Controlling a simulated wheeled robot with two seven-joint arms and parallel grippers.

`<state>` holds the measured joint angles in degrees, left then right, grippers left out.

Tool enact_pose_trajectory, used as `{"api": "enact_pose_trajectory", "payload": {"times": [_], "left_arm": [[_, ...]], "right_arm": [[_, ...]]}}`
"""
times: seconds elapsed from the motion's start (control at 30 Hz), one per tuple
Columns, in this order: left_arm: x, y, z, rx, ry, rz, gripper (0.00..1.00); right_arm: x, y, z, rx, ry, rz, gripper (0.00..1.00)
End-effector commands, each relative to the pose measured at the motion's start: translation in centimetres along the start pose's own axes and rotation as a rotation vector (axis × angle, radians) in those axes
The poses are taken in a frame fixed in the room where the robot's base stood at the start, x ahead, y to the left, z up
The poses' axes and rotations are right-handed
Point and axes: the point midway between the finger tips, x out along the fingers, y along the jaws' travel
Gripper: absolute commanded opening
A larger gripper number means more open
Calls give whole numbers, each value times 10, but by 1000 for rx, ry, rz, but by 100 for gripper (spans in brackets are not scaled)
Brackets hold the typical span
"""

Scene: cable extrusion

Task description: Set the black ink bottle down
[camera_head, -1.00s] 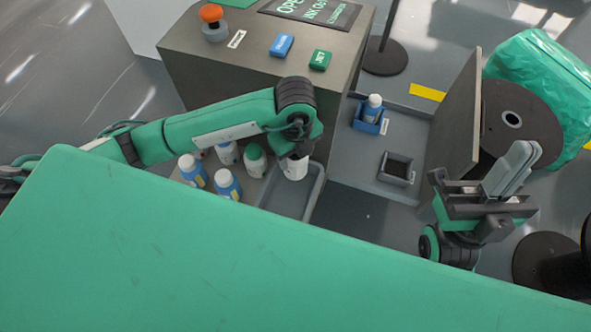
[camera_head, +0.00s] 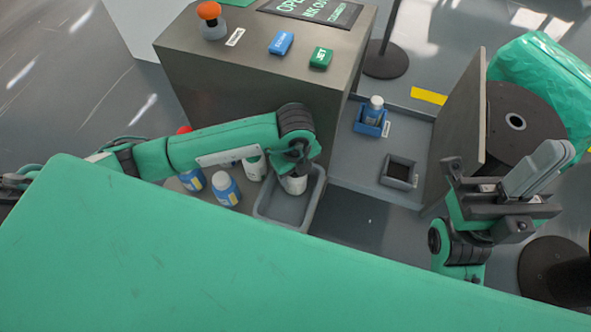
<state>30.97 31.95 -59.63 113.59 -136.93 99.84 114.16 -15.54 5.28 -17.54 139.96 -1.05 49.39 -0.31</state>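My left gripper (camera_head: 294,166) points down over the grey open tray (camera_head: 272,204) beside the big grey machine. It appears shut on a bottle (camera_head: 294,185) with a white body. The gripper hides the bottle's top, so its cap colour cannot be seen. The bottle is at the tray's far end, within its outline; whether its base touches the tray floor cannot be told.
Right of the machine (camera_head: 250,75) are a blue holder with a bottle (camera_head: 372,120), an empty dark holder (camera_head: 398,172) and an upright panel (camera_head: 458,130).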

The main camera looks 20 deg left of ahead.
Motion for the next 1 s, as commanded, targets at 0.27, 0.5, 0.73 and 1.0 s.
{"api": "enact_pose_trajectory", "payload": {"times": [0.27,0.5,0.73,1.0], "left_arm": [[0,0,0,0,0,0,76],[-12,-1,0,1,0,-2,76],[-62,-1,0,1,0,-4,76],[-103,-1,0,0,0,-2,76]], "right_arm": [[0,0,0,0,0,0,0],[6,0,-1,0,2,-1,0],[0,0,2,0,-61,12,0],[-22,-4,41,32,-343,37,0]]}}
